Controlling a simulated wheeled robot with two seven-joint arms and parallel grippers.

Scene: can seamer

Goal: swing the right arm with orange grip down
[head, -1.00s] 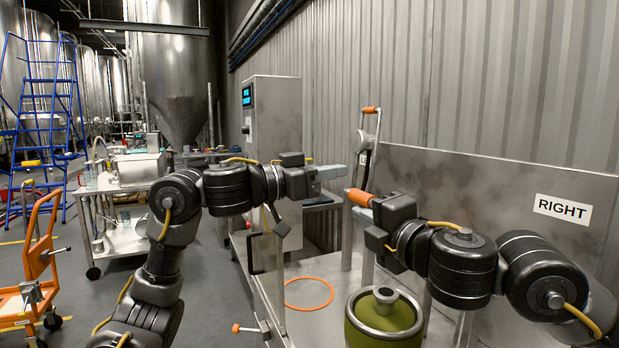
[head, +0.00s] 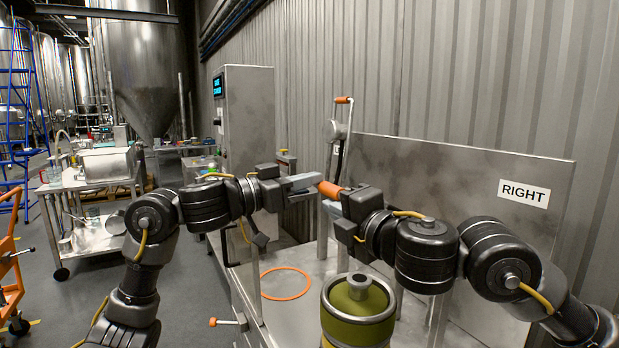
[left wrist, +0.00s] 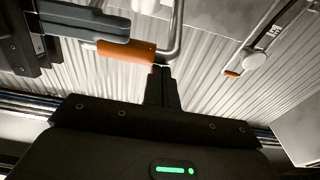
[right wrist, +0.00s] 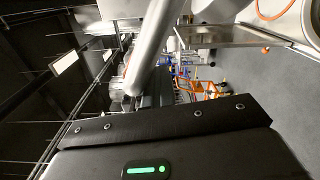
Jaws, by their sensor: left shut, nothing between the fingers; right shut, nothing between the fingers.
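The orange grip (head: 330,188) lies roughly level between my two grippers in the head view. In the left wrist view the orange grip (left wrist: 127,51) joins a bent metal rod (left wrist: 173,40). My left gripper (head: 314,181) is shut and empty, its tips at the left end of the grip; whether they touch cannot be told. My right gripper (head: 331,208) is shut and empty, just below the grip and close to it. Most of the arm carrying the grip is hidden behind my right gripper in the head view.
A second lever with an orange handle (head: 344,100) stands upright behind. A green keg-like container (head: 358,310) is in front, with an orange ring (head: 286,284) on the steel table beside it. A panel marked RIGHT (head: 450,165) and a control cabinet (head: 250,125) stand behind.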

